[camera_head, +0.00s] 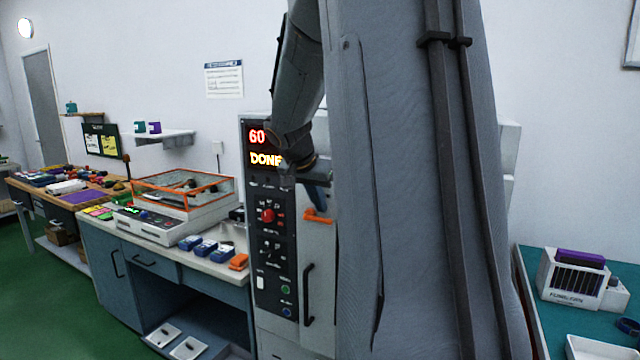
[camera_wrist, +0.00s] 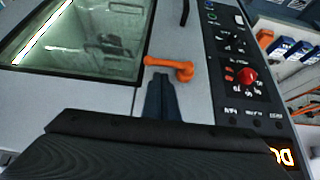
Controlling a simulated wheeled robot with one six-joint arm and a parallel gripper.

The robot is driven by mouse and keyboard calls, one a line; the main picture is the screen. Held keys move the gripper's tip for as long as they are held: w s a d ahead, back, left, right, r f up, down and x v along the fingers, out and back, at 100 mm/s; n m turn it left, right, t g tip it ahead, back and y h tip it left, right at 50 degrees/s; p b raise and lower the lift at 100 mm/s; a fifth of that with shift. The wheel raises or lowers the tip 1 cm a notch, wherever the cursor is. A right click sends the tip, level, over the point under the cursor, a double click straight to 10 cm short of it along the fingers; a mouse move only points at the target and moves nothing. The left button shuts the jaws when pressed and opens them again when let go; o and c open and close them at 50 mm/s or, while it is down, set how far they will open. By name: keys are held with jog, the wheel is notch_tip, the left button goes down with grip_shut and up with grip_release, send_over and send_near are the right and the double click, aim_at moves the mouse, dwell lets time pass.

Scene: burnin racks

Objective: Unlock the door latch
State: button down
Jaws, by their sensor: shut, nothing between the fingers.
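The orange door latch (camera_head: 318,216) is on the front of the grey burn-in cabinet, above the black door handle (camera_head: 308,293). In the wrist view the latch (camera_wrist: 168,67) lies across the picture, its round pivot at the right and its lever pointing left toward the window. The cabinet door (camera_wrist: 100,97) has a glass window (camera_wrist: 85,42). My gripper (camera_head: 320,180) is in front of the cabinet just above the latch. In the wrist view my gripper (camera_wrist: 161,82) is shut and empty, its tips close to the lever; I cannot tell whether they touch.
The control panel (camera_head: 268,225) beside the door has a red knob (camera_head: 267,215) and a lit "60 DONE" display. A bench (camera_head: 205,264) with blue blocks and an orange-framed case stands at the left. A teal table (camera_head: 535,315) is at the right. My arm hides part of the cabinet.

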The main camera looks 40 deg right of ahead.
jog(key=shift+a+f, duration=0.1)
jog(key=shift+f, duration=0.6)
